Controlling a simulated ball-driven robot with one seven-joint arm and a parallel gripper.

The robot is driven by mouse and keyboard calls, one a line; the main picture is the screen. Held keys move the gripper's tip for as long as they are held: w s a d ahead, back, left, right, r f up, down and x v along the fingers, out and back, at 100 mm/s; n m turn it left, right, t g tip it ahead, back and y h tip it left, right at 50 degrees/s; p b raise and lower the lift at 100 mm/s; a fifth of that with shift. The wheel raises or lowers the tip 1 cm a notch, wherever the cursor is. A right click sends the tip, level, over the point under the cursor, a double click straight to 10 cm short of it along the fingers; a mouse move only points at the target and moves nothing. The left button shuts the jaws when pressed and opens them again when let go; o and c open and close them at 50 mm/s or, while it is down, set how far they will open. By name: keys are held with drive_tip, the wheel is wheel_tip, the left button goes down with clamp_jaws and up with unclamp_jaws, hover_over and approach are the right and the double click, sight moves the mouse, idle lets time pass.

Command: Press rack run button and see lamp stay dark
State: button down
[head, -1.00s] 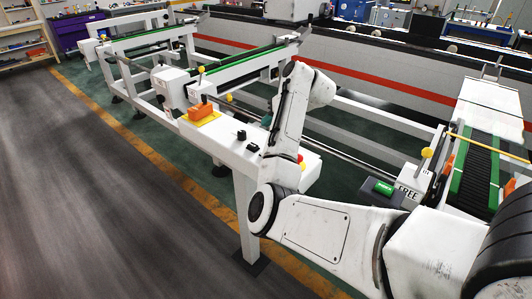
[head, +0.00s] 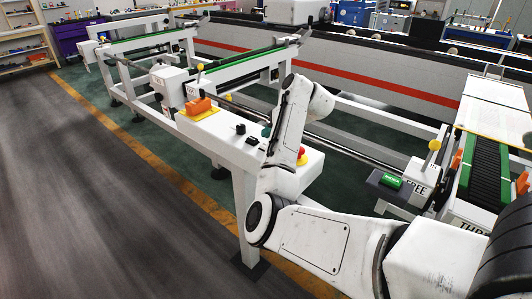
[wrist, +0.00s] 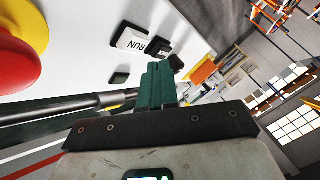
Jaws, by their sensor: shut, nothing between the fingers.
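The white control panel (head: 225,142) carries a black plate with a white RUN label (wrist: 132,39), clear in the wrist view. Small dark controls (wrist: 158,47) sit beside the label, and which one is the run button I cannot tell. My gripper (wrist: 158,70) has its dark green fingers shut together and empty, pointing over the panel near these controls. Whether the fingertips touch anything I cannot tell. In the head view my arm hides most of the gripper; a teal bit of it (head: 266,131) shows near the panel. I cannot make out a lamp for certain.
A red mushroom button (wrist: 14,52) on a yellow base sits on the same panel, close to my gripper. An orange block (head: 198,106) lies further along. A green button (head: 391,181) and a FREE label (head: 416,189) are at right. The grey floor at left is clear.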

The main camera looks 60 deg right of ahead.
drive_tip(key=shift+f, duration=0.65)
drive_tip(key=shift+f, duration=0.15)
idle(1.4)
drive_tip(key=shift+f, duration=0.25)
drive_tip(key=shift+f, duration=0.45)
idle(0.8)
drive_tip(key=shift+r, duration=0.1)
drive_tip(key=shift+r+p, duration=0.7)
drive_tip(key=shift+r, duration=0.05)
drive_tip(key=shift+r, duration=0.1)
wheel_tip(320, 180, up, 5)
drive_tip(key=p, duration=0.4)
drive_tip(key=shift+p, duration=0.35)
